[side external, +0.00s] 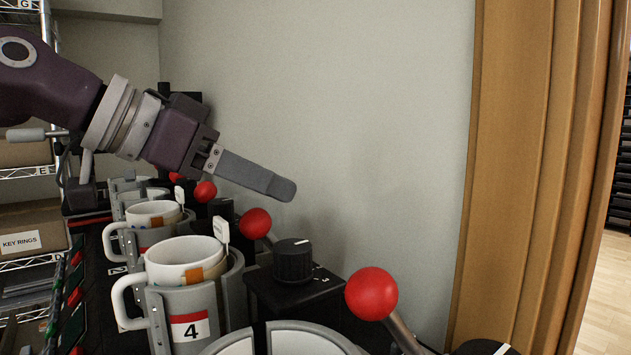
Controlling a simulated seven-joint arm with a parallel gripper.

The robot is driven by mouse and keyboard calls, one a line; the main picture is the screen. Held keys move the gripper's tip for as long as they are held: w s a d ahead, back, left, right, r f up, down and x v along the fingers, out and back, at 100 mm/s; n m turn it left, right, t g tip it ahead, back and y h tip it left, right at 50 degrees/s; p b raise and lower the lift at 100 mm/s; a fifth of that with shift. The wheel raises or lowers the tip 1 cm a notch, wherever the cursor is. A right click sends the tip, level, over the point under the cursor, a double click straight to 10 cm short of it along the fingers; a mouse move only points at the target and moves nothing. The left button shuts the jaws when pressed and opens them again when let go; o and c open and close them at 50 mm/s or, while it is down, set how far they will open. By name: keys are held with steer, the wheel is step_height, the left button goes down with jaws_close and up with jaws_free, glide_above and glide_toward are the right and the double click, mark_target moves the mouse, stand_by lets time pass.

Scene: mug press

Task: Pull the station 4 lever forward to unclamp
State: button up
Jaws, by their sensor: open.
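The station 4 mug (186,258) is white with an orange patch and sits in a grey clamp marked with a red-and-white "4" label (190,325). A larger red ball lever (371,293) is nearer, to the right. I cannot tell for certain which lever is station 4's. My gripper (283,189) is open and empty, above and apart from both balls. Its fingers overlap in this view.
More mugs, such as one behind (153,214), and further red lever balls (205,191) recede in a row at the left. An empty grey clamp (310,337) is at the bottom. A grey wall (380,120) backs the row. The space right of my fingertips is clear.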

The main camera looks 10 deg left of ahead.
steer(key=shift+s+a+r, duration=0.15)
steer(key=shift+r, duration=0.4)
steer(key=shift+s+a+r, duration=0.1)
steer(key=shift+r, duration=0.45)
steer(key=v, duration=0.6)
